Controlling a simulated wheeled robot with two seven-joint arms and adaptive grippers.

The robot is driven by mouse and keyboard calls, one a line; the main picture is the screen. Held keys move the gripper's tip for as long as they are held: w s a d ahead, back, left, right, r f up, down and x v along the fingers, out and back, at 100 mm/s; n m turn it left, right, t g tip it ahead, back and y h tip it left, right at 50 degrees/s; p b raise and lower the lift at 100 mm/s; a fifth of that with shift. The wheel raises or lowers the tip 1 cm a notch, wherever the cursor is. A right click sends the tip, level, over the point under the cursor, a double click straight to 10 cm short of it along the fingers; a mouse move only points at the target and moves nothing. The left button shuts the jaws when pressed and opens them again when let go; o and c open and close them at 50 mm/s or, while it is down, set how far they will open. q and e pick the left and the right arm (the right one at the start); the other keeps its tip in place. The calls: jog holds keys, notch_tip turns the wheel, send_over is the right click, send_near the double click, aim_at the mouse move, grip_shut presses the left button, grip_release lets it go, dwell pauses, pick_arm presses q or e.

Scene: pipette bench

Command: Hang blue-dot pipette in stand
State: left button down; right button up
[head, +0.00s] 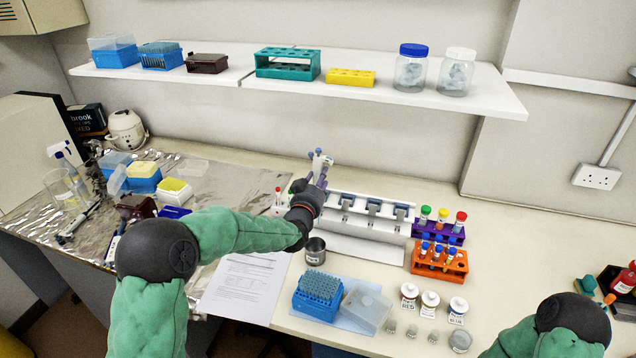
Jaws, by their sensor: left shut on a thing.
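The white pipette stand (362,245) is on the bench, centre-right, with several grey-blue holders along its top rail. A pipette (319,164) with a bluish-purple top stands nearly upright at the stand's left end. My left gripper (312,187) is shut on it, and my forearm and wrist hide its lower part. I cannot make out a blue dot on it or whether it touches the stand. My right gripper is out of view; only part of my right arm shows at the lower right.
A metal cup (316,251), a blue tip rack (318,296) and an orange tube rack (438,262) stand in front of and beside the stand. A purple tube rack (452,236) is behind the orange one. A shelf (300,83) overhangs the back.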

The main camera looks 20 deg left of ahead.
pick_arm(q)
jog(key=shift+w, duration=0.5)
jog(key=shift+w+b, duration=0.4)
jog(key=shift+w, duration=0.4)
dwell(0.4)
jog(key=shift+b, duration=0.4)
jog(key=shift+f, duration=0.1)
